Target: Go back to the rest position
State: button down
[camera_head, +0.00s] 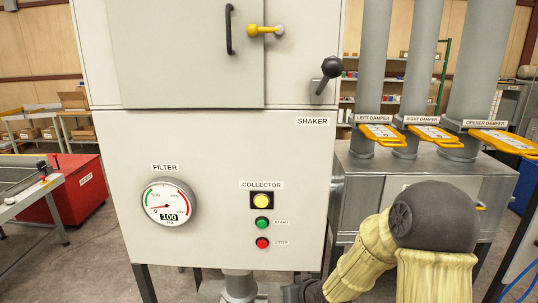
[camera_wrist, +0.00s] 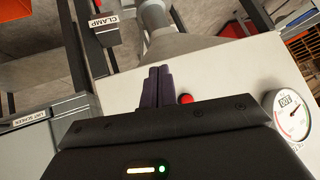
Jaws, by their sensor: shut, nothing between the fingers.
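My gripper (camera_wrist: 158,85) is in the wrist view with its two dark fingers together, shut and empty. Its fingertips point toward the lower part of the white collector cabinet (camera_head: 220,230), close to the red stop button (camera_wrist: 185,99). I cannot tell whether they touch the cabinet. In the head view my arm comes in from the lower right, in yellow sleeves with a dark joint. My gripper is only partly seen there, at the bottom edge below the red stop button (camera_head: 262,243).
The cabinet carries a filter gauge (camera_head: 168,204), a yellow lamp (camera_head: 262,201), a green start button (camera_head: 262,223) and a shaker lever (camera_head: 328,72). Yellow damper handles (camera_head: 383,134) stand at the right by grey pipes. A red bin (camera_head: 80,187) is at the left.

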jog(key=s+d+r+m+g+h, duration=0.1)
jog(key=s+d, duration=0.3)
jog(key=s, duration=0.5)
jog(key=s+d+r+m+g+h, duration=0.1)
jog(key=s+d+r+g+h, duration=0.2)
jog(key=s, duration=0.6)
jog(key=shift+s+d+r+g, duration=0.35)
jog(key=shift+d+r+g, duration=0.3)
jog(key=shift+d, duration=0.45)
